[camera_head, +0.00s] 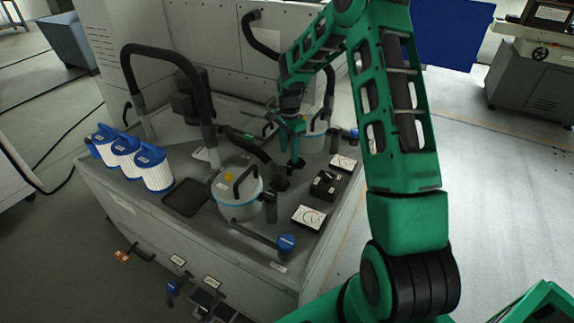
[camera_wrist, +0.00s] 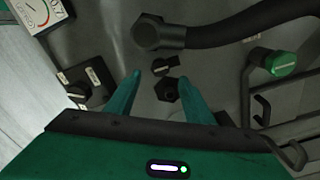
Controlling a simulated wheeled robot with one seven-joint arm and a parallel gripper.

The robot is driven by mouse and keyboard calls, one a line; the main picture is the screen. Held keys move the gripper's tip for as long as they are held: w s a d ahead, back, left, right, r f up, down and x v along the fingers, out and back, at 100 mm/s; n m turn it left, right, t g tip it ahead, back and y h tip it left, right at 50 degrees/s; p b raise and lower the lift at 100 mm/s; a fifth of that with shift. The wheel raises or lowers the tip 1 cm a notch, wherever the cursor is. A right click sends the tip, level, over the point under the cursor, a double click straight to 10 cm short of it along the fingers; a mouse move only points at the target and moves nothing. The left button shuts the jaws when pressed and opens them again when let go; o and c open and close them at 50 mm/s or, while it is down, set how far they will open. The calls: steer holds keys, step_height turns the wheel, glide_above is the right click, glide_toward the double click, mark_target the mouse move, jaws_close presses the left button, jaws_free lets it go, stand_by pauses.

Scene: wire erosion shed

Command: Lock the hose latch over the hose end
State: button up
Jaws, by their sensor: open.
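A thick black hose (camera_wrist: 235,25) crosses the upper right of the wrist view and finishes in a black hose end (camera_wrist: 155,33). The hose (camera_head: 248,145) also shows in the head view, arching down toward my gripper. A small black lever-like part (camera_wrist: 164,67), possibly the hose latch, sits just below the hose end, apart from it in the picture. A black hexagonal fitting (camera_wrist: 167,90) lies below that part. My green gripper (camera_wrist: 160,77) is open and empty, its fingers on either side of the fitting; I cannot tell its height. It points down in the head view (camera_head: 294,158).
A lidded canister (camera_head: 236,190) stands left of my gripper. A black box (camera_head: 325,186) and dial gauges (camera_head: 308,217) are to the right. Several white filters with blue caps (camera_head: 155,172) stand at the left. A green knob (camera_wrist: 282,63) and bent rods are right in the wrist view.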

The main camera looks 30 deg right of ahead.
mark_target(289, 166)
step_height(289, 166, down, 6)
steer(key=shift+f, duration=0.25)
steer(key=c, duration=1)
steer(key=shift+a, duration=0.15)
steer(key=shift+c, duration=0.2)
